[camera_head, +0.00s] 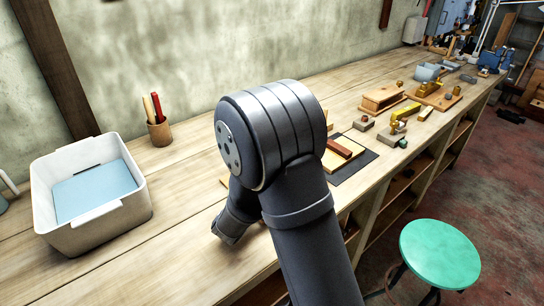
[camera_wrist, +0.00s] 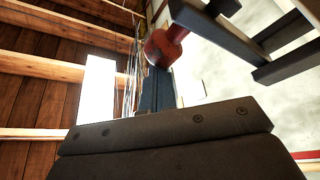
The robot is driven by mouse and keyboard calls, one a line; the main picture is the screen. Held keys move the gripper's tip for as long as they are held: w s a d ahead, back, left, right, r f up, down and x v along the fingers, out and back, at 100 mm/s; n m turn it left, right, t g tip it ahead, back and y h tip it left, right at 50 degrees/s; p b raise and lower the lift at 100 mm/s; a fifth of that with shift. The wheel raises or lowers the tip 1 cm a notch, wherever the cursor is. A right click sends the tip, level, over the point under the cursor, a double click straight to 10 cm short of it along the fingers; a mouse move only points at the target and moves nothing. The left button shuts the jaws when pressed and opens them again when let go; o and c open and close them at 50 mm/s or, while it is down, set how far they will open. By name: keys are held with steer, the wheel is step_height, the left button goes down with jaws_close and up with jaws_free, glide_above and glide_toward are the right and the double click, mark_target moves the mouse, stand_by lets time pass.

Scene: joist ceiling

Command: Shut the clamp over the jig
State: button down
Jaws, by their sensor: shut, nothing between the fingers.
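In the wrist view my gripper (camera_wrist: 157,72) appears as two narrow dark fingers, pressed together and empty. A red-brown rounded knob (camera_wrist: 165,47) shows right at the fingertips; I cannot tell whether they touch it. Dark bars (camera_wrist: 245,32) beside the knob look like the clamp's frame, and they stand raised against the wall and ceiling. In the head view my arm covers the middle of the bench, so my fingers, the clamp and most of the jig are hidden there. A pale wooden board with a red-brown bar (camera_head: 340,148) shows just right of my arm.
A dark mat (camera_head: 357,169) lies under that board. A grey bin (camera_head: 100,215) and a pen cup (camera_head: 160,132) stand left. A yellow tool (camera_head: 405,114) and wooden blocks (camera_head: 381,97) lie farther right. A green stool (camera_head: 440,252) stands before the bench (camera_head: 180,235).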

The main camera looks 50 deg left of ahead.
steer(key=shift+d+f, duration=0.25)
steer(key=shift+f, duration=0.3)
step_height(320, 180, up, 5)
steer(key=a, duration=0.1)
steer(key=s+f, duration=0.4)
steer(key=s, duration=0.5)
steer(key=shift+s+d+f, duration=0.15)
steer(key=shift+s+d, duration=0.15)
steer(key=shift+w, duration=0.1)
steer(key=w, duration=0.9)
steer(key=shift+w+r, duration=0.15)
steer(key=shift+r, duration=0.15)
